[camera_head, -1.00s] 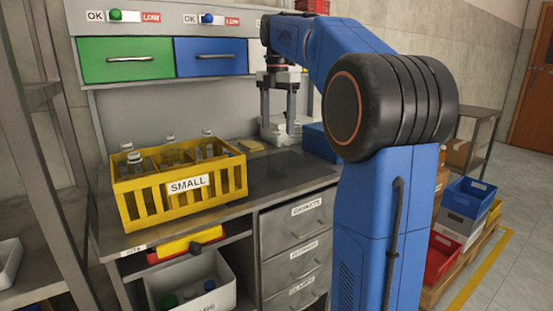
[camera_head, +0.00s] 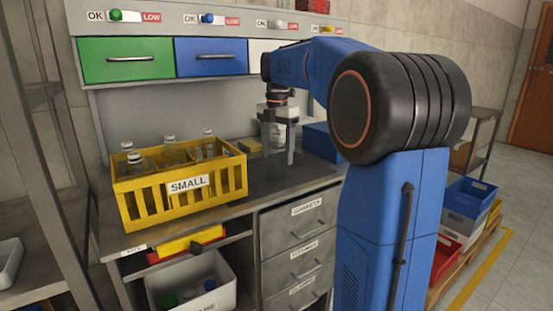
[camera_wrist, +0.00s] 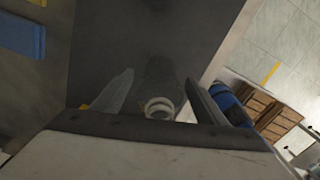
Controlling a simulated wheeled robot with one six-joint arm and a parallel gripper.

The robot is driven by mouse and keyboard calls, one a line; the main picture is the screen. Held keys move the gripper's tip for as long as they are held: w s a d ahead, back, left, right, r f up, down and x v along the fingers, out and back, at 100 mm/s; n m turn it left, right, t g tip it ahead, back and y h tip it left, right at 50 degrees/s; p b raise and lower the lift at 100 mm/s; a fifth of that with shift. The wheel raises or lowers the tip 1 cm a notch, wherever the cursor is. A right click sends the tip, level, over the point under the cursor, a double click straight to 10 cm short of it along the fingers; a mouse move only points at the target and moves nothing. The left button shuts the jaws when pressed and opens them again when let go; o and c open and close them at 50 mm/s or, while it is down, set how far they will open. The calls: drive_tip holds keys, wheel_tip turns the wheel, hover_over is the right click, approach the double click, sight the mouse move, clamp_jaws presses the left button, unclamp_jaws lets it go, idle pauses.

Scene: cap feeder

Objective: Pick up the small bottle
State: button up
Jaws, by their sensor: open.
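A clear bottle with a pale ring-shaped top (camera_wrist: 158,108) shows in the wrist view between the two fingers of my gripper (camera_wrist: 157,98). Gaps show on both sides of its top. In the head view my gripper (camera_head: 278,155) is open and points down over the dark counter, right of the yellow crate. Something pale shows between its fingers there, but its outline is unclear. Several small clear bottles with pale tops (camera_head: 169,150) stand in the yellow crate labelled SMALL (camera_head: 187,202).
A small yellow block (camera_head: 249,146) and a blue box (camera_head: 321,142) stand at the back of the counter. Green (camera_head: 128,60) and blue (camera_head: 211,57) drawers are above. The counter front (camera_head: 275,183) is clear. Stacked bins (camera_head: 466,195) stand at right.

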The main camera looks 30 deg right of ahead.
drive_tip(key=shift+c, duration=0.7)
drive_tip(key=c, duration=1)
